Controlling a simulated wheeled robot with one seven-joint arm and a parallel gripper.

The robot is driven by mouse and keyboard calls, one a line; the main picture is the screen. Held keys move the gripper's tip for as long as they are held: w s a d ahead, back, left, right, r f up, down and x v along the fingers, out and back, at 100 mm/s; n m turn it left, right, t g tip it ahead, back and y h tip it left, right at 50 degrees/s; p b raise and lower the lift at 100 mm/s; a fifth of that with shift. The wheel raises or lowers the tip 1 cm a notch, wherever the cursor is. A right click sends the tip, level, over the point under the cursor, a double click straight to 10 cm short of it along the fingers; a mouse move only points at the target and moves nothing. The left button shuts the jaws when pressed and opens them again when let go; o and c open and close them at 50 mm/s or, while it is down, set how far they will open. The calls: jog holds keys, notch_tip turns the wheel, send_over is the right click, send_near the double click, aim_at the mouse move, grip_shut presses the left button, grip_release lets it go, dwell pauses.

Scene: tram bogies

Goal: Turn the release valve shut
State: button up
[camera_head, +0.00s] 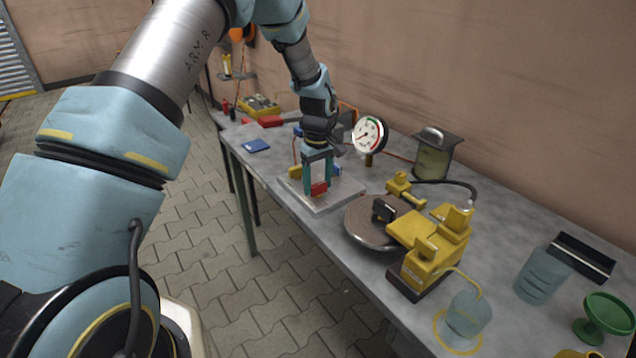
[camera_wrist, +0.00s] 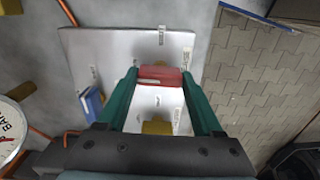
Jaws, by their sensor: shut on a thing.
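My gripper (camera_head: 318,183) reaches down over a pale metal plate (camera_head: 338,197) on the workbench. In the wrist view its two teal fingers (camera_wrist: 160,82) are shut on a red block-shaped handle (camera_wrist: 160,73), one on each side. The red handle also shows in the head view (camera_head: 319,189), low between the fingers. A blue handle (camera_wrist: 92,103) and a yellow handle (camera_wrist: 157,127) sit on the same plate. Small labels lie beside the handles, too small to read, so I cannot tell which handle is the release valve. A round pressure gauge (camera_head: 369,135) stands behind the plate.
A yellow machine (camera_head: 430,244) and a dark round disc (camera_head: 375,222) stand to the right of the plate. A lantern-like jar (camera_head: 433,160) is behind. The paved floor in front is clear.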

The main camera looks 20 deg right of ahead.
jog(key=m+b, duration=0.1)
jog(key=m, duration=0.3)
jog(key=shift+m, duration=0.3)
jog(key=m, duration=0.4)
jog(key=shift+b, duration=0.4)
jog(key=m, duration=0.5)
jog(key=shift+m, duration=1.8)
jog(key=o, duration=1.4)
jog(key=shift+c, duration=0.2)
